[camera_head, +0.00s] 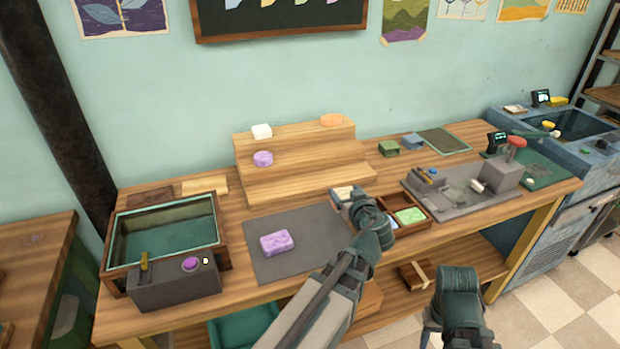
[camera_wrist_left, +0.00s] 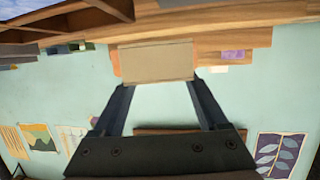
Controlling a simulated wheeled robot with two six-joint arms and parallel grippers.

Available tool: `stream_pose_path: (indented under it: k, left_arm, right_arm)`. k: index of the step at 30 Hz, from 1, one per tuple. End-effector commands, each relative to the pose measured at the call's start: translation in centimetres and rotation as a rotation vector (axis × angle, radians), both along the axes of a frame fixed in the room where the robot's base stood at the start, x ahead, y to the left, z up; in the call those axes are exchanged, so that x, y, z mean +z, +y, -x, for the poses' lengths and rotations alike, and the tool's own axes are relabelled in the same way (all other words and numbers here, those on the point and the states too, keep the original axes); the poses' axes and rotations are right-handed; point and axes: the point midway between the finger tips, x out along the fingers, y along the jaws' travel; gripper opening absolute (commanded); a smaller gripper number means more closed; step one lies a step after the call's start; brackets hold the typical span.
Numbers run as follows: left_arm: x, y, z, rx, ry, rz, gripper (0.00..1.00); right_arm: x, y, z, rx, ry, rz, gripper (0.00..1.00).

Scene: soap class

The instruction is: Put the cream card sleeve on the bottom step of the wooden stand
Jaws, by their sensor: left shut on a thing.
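The cream card sleeve (camera_head: 343,191) is in my left gripper (camera_head: 352,205), which is shut on it above the table, in front of the stand's right part. In the left wrist view the sleeve (camera_wrist_left: 155,60) is a flat tan face across the two fingertips (camera_wrist_left: 158,84). The stepped wooden stand (camera_head: 300,180) is at the back of the table. Its bottom step looks bare. A purple soap (camera_head: 263,158) sits on the step above; a white soap (camera_head: 262,131) and an orange soap (camera_head: 331,120) are on top. My right gripper (camera_head: 457,310) is low at the front; its jaws are unclear.
A grey mat (camera_head: 260,225) with a purple soap block (camera_head: 277,243) lies before the stand. A wooden tray (camera_head: 427,224) holding a green soap (camera_head: 409,215) is right of my left gripper. A framed basin (camera_head: 120,260) is at left, a grey work station (camera_head: 440,205) at right.

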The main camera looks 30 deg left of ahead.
Motion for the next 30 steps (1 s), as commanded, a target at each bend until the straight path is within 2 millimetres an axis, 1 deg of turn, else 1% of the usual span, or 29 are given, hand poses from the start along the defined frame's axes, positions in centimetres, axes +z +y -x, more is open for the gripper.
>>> stream_pose_path:
  k: [1,4,11,14,17,27,30]
  left_arm:
    - [1.0,0.3,-0.8,0.041,-0.004,-0.005,0.24]
    - [1.7,1.0,-0.9,0.109,-0.014,-0.011,0.24]
    - [1.8,1.6,-0.8,0.148,-0.023,-0.015,0.24]
    - [1.6,2.7,-1.5,0.149,-0.022,-0.014,0.24]
    - [1.4,4.5,-2.7,0.151,-0.022,-0.014,0.24]
    - [0.6,11.5,-6.9,0.148,-0.023,-0.015,0.24]
    - [0.5,12.8,-7.7,0.147,-0.022,-0.015,0.24]
  right_arm:
    - [0.9,0.0,0.0,0.0,0.0,0.0,0.5]
    - [1.3,0.0,0.0,0.0,0.0,0.0,0.5]
    - [1.2,0.0,0.0,0.0,0.0,0.0,0.5]
    - [1.1,0.0,0.0,0.0,0.0,0.0,0.5]
    - [0.8,0.0,0.0,0.0,0.0,0.0,0.5]
    - [0.1,0.0,0.0,0.0,0.0,0.0,0.5]
    - [0.0,0.0,0.0,0.0,0.0,0.0,0.5]
